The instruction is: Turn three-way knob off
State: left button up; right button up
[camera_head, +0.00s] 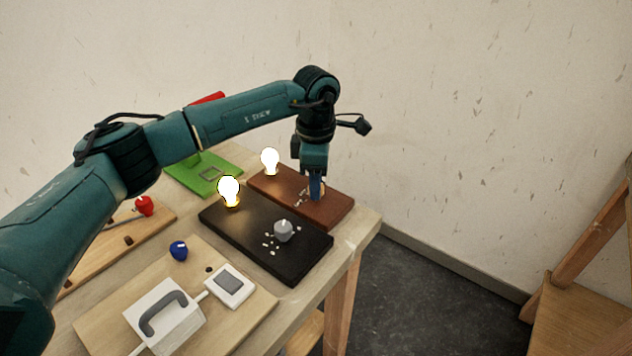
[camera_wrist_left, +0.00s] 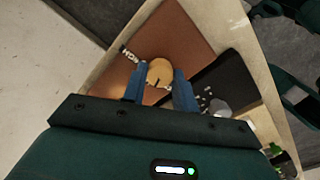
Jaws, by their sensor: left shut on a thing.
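My left gripper (camera_head: 316,188) reaches down over the brown board (camera_head: 268,182) at the back right of the table. In the left wrist view, the blue fingers of the gripper (camera_wrist_left: 160,90) sit on either side of a round tan knob (camera_wrist_left: 159,71) with a dark pointer mark. The gripper is shut on this knob. White lettering shows on the board beside it, partly hidden in the head view. A lit bulb (camera_head: 270,160) stands on the brown board. My right gripper is not in view.
A black board (camera_head: 292,266) in front holds a grey knob (camera_head: 284,231) with white marks and a lit bulb (camera_head: 229,190). A green board (camera_head: 220,177), a red knob (camera_head: 144,205), a blue knob (camera_head: 179,250) and a white switch (camera_head: 229,285) are to the left and front.

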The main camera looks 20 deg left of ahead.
pick_arm(q)
jog(key=n, duration=0.6)
jog(key=shift+r+n, duration=0.1)
jog(key=shift+n, duration=0.3)
dwell(0.4)
jog(key=o, duration=1)
jog(key=shift+c, duration=0.2)
notch_tip(320, 180, up, 13)
jog(key=b, duration=0.1)
